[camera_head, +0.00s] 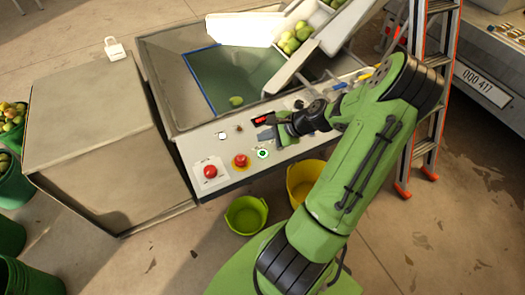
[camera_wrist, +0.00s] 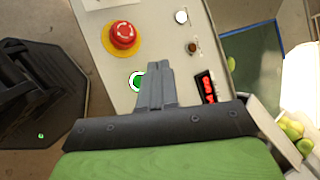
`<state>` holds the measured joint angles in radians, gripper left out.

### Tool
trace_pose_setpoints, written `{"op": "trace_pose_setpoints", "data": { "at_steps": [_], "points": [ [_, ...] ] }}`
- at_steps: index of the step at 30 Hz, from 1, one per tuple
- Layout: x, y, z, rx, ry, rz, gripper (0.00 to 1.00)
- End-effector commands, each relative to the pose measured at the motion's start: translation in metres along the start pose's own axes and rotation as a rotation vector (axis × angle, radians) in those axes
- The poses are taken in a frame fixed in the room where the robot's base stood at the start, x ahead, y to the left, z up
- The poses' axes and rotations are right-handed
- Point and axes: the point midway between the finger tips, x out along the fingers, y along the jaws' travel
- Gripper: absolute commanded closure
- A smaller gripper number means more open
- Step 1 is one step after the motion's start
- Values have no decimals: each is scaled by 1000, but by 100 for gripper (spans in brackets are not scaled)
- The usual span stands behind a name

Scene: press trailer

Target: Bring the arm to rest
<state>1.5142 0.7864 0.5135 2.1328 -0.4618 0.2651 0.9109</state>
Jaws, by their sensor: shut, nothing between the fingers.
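My green arm (camera_head: 352,165) reaches from the bottom of the head view up and over to the left, bent at the elbow. My gripper (camera_head: 262,136) is above the press control panel (camera_head: 222,162), near its right part. In the wrist view my gripper (camera_wrist: 155,68) has its fingers together, with nothing seen between them. The fingertips lie over the panel, close beside a green button (camera_wrist: 137,80). Contact with the panel cannot be told. A red mushroom button (camera_wrist: 123,36) on a yellow ring and a red-lit display (camera_wrist: 207,86) are nearby.
A second red button (camera_head: 210,171) is on the panel's left. An orange ladder (camera_head: 432,90) stands right of my arm. A green bucket (camera_head: 246,215) and a yellow bucket (camera_head: 305,180) stand below the panel. A chute with green fruit (camera_head: 296,38) is behind. Floor at lower right is clear.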

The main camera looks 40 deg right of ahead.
Motion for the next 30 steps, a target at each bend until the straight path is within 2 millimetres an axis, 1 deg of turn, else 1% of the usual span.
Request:
{"op": "trace_pose_setpoints", "data": {
  "at_steps": [15, 17, 20, 21, 23, 24, 26, 27, 29, 30],
  "points": [
    [0, 0, 0, -2, 0, 1, 100],
    [0, -1, 6, -31, 5, 18, 100],
    [-2, -1, 37, -209, 35, 127, 100],
    [-6, -1, 57, -326, 55, 193, 100],
    [-15, 1, 89, -521, 88, 295, 100],
    [-23, 2, 110, -649, 108, 355, 100],
    [-38, 5, 141, -834, 138, 429, 100],
    [-49, 8, 162, -954, 155, 469, 100],
    [-68, 13, 192, -1125, 180, 514, 100],
    [-82, 18, 212, -1237, 192, 534, 100]
  ]
}}
